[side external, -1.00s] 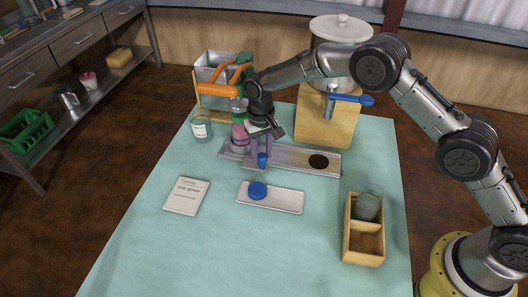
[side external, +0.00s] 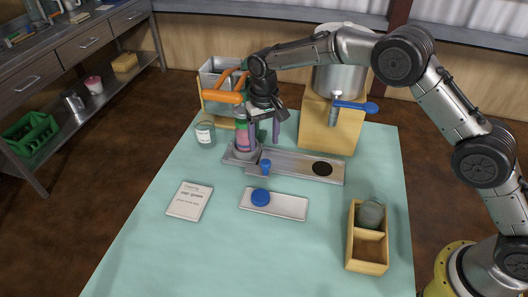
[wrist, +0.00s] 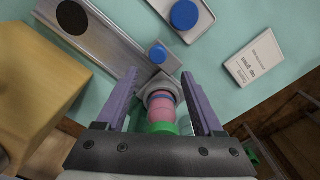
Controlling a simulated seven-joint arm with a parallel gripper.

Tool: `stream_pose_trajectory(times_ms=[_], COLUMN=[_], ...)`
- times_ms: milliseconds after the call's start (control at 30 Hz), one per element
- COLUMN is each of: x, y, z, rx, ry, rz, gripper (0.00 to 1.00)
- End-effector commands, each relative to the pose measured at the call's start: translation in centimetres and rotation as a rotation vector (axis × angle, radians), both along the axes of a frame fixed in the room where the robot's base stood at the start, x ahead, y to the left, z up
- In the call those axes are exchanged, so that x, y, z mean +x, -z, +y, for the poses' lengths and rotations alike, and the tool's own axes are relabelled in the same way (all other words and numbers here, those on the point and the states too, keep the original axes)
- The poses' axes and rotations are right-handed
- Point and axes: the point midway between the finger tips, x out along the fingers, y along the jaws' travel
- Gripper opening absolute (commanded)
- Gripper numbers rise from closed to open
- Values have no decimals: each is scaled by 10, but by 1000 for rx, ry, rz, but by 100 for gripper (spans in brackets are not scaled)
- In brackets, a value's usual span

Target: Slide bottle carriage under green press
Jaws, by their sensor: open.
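The bottle carriage (side external: 244,155) is a grey block with a blue knob (side external: 265,166), at the left end of a metal rail (side external: 295,163). A pink bottle (side external: 242,138) stands upright on it, below a green part (side external: 241,113) and the orange press levers (side external: 222,97). I cannot tell whether that green part is press or bottle top. My gripper (side external: 265,140) is open, behind the knob and apart from it. In the wrist view its purple fingers (wrist: 159,76) flank the bottle (wrist: 162,104); the knob (wrist: 158,53) lies beyond the fingertips.
A dark disc (side external: 322,168) marks the rail's right end. A tray with a blue cap (side external: 260,197) and a card (side external: 189,201) lie in front. A jar (side external: 205,135) stands left; a wooden box (side external: 367,252) is right. A large pot on a wooden stand (side external: 327,125) is behind.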

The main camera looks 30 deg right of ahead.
Motion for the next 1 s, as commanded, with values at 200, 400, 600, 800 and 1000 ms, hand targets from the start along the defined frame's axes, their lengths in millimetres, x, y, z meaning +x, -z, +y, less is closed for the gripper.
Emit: stream_pose_trajectory(times_ms=[200, 400, 600, 800, 1000], x=[1, 0, 0, 0, 2], y=[-43, -61, -65, -65, -70], z=[0, 0, 0, 0, -4], rx=[2, 1, 1, 1, 3], ry=[0, 0, 0, 0, 7], rz=[-4, -2, -2, -2, -10], gripper=[69, 69, 69, 69, 69])
